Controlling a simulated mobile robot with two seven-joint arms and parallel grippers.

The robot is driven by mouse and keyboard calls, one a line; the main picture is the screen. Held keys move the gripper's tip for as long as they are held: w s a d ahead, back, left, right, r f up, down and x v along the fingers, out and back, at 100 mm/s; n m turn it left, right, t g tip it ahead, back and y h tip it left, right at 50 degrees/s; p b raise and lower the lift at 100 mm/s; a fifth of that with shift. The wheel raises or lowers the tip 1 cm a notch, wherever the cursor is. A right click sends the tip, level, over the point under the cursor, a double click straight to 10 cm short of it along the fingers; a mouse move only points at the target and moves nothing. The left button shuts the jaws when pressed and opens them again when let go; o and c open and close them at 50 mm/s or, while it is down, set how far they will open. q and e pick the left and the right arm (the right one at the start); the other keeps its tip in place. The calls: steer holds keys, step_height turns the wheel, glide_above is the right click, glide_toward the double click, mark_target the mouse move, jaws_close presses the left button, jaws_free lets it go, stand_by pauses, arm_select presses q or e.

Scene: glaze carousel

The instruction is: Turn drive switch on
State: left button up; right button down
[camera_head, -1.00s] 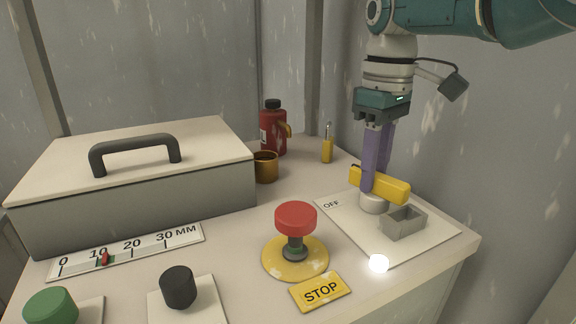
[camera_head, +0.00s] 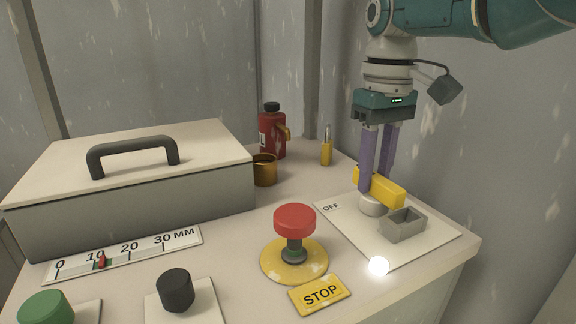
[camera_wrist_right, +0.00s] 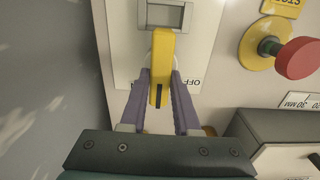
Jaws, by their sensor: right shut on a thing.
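The drive switch is a yellow bar handle (camera_head: 390,193) on a round pale hub (camera_head: 372,206), mounted on a white plate (camera_head: 345,222) marked OFF at its left corner. My right gripper (camera_head: 377,188) reaches down from above with its purple fingers on either side of the handle. In the right wrist view the yellow handle (camera_wrist_right: 162,52) runs between the two fingers of the gripper (camera_wrist_right: 161,85), which is shut on it. The handle's near end, with a dark slot, lies between the fingers. My left gripper is not in view.
A grey open-topped bracket (camera_head: 403,227) sits on the plate beside the handle. A padlock (camera_head: 326,153) and red bottle (camera_head: 272,132) stand behind.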

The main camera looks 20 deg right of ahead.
mark_target(375, 175)
steer(key=shift+r, duration=0.1)
steer(key=c, duration=0.6)
jaws_free()
steer(key=shift+c, duration=0.2)
step_height(375, 175, up, 9)
steer(key=p, duration=0.6)
steer(key=shift+r+p, duration=0.35)
steer(key=shift+r, duration=0.05)
